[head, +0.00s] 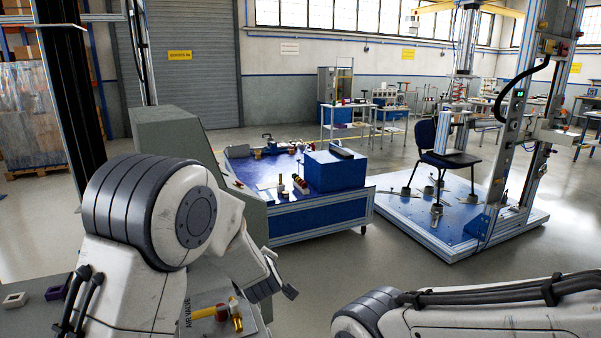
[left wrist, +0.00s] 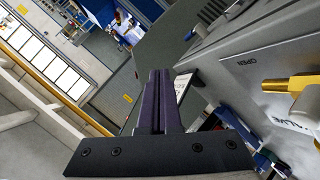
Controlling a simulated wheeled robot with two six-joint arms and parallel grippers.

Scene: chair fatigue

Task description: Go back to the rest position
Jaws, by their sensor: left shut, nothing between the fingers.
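My left gripper (head: 289,291) hangs at the end of the bent white left arm, beside the air valve panel. In the left wrist view its dark fingers (left wrist: 158,78) are together with nothing between them. In the left wrist view the valve's yellow handle (left wrist: 292,83) is at the right, apart from the fingers, near the word OPEN. My right arm comes in at the lower right; its gripper is out of view.
A grey cabinet (head: 168,140) stands close behind my left arm. A blue cart (head: 315,220) with tools and a blue box is beyond it. A black chair (head: 447,150) stands on a blue test platform (head: 420,222) at the right. Open grey floor lies between the cart and my right arm.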

